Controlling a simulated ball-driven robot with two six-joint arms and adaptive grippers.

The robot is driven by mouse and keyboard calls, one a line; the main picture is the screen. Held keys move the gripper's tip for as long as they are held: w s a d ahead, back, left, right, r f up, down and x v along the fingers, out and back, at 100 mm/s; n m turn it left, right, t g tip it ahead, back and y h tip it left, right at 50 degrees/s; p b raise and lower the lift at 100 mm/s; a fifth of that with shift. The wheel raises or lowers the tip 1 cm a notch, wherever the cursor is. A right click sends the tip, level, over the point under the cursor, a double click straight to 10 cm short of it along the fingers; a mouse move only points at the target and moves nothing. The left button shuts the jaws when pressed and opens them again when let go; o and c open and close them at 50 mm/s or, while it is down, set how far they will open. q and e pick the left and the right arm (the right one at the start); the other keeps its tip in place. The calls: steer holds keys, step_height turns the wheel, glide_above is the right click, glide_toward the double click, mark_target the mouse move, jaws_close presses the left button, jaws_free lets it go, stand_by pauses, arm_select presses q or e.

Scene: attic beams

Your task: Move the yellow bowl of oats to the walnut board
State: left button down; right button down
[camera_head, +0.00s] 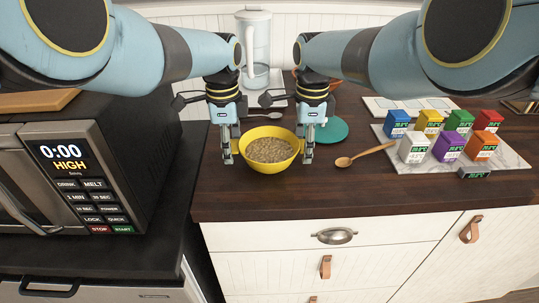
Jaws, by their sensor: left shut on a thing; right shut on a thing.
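The yellow bowl (268,168) is full of oats and sits upright near the front edge of the dark wooden counter. I cannot tell whether it touches the counter or is held just above it. My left gripper (228,152) is shut on the bowl's left rim. My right gripper (308,152) is shut on its right rim. A brown wooden board (38,102) lies on top of the microwave at the left, partly hidden by my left arm. I cannot tell whether it is the walnut board.
The microwave (80,180) stands left of the counter. A wooden spoon (362,154) and a teal lid (332,131) lie right of the bowl. Several coloured boxes (447,146) stand on a marble slab further right. A clear jug (257,45) stands behind.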

arm_select(q)
steer(key=shift+r, duration=0.1)
